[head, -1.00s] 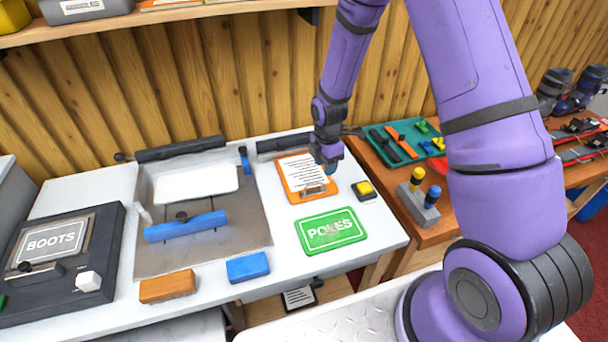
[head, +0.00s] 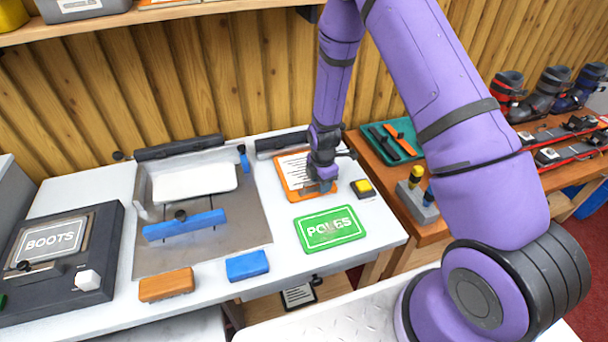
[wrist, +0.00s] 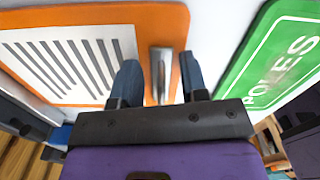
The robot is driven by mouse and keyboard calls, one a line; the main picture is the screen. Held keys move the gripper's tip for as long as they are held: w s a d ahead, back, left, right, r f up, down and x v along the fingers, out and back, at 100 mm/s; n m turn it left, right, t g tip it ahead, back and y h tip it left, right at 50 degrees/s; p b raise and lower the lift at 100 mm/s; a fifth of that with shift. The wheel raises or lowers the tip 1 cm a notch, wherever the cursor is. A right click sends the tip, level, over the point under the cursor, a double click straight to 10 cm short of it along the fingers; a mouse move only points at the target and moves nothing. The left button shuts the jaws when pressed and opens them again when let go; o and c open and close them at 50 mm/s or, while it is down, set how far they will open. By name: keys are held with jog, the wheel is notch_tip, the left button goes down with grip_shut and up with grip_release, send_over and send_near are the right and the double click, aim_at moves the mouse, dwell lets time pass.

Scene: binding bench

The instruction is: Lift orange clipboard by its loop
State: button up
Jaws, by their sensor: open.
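The orange clipboard (head: 284,187) lies flat on the white bench, a printed sheet on it. It fills the left of the wrist view (wrist: 178,22). Its metal loop (wrist: 161,72) shows in the wrist view near the board's edge. My gripper (wrist: 160,82) is open, with one blue-grey finger on each side of the loop; I cannot tell whether either finger touches it. In the head view my gripper (head: 322,187) is low over the near end of the clipboard and hides the loop.
A green POLES sign (head: 330,229) lies just in front of the clipboard. A yellow-topped button box (head: 361,189) stands close on the right. A metal tray (head: 255,215) with a blue-handled bar is to the left. Blue (head: 247,266) and orange (head: 166,285) blocks lie near the front edge.

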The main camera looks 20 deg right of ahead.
grip_shut()
jog(key=shift+r, duration=0.1)
